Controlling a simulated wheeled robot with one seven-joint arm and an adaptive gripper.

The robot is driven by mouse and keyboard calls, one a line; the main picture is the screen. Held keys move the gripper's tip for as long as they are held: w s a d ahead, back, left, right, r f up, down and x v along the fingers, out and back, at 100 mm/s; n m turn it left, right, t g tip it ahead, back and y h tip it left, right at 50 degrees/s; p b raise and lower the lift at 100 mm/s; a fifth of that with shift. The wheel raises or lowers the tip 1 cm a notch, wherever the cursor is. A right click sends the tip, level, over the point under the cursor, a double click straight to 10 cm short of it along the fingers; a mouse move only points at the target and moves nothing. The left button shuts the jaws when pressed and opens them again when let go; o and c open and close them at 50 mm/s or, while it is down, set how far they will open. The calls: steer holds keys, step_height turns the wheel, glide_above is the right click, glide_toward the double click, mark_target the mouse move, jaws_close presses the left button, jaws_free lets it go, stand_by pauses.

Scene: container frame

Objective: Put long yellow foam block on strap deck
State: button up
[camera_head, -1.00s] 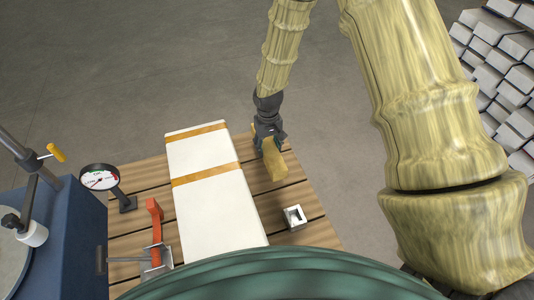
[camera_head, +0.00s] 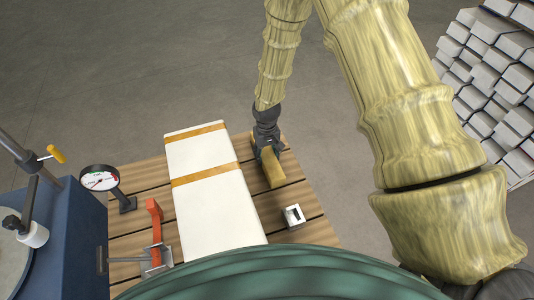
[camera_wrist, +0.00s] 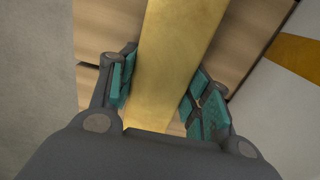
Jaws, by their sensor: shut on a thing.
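The long yellow foam block (camera_head: 273,169) is at the right part of the slatted wooden top, right of the white deck. My gripper (camera_head: 267,150) comes down on it from above and is shut on it. In the wrist view the block (camera_wrist: 172,60) runs lengthwise between the teal finger pads (camera_wrist: 160,88). Whether it touches the slats or hangs just above them, I cannot tell. The strap deck looks to be the long white slab (camera_head: 218,208) with two yellow bands across it; it also shows at the right of the wrist view (camera_wrist: 270,105). Its top is bare.
A small metal square-holed block (camera_head: 293,216) stands on the slats (camera_head: 285,200) in front of the foam block. Left of the white slab are a red-handled clamp (camera_head: 154,225), a dial gauge (camera_head: 100,179) and a blue machine (camera_head: 70,235). Grey bars (camera_head: 495,80) are stacked at far right.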

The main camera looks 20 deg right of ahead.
mark_target(267, 154)
steer(key=o, duration=0.8)
steer(key=shift+o, duration=0.2)
step_height(267, 154, up, 12)
steer(key=b, duration=0.2)
steer(key=shift+r, duration=0.15)
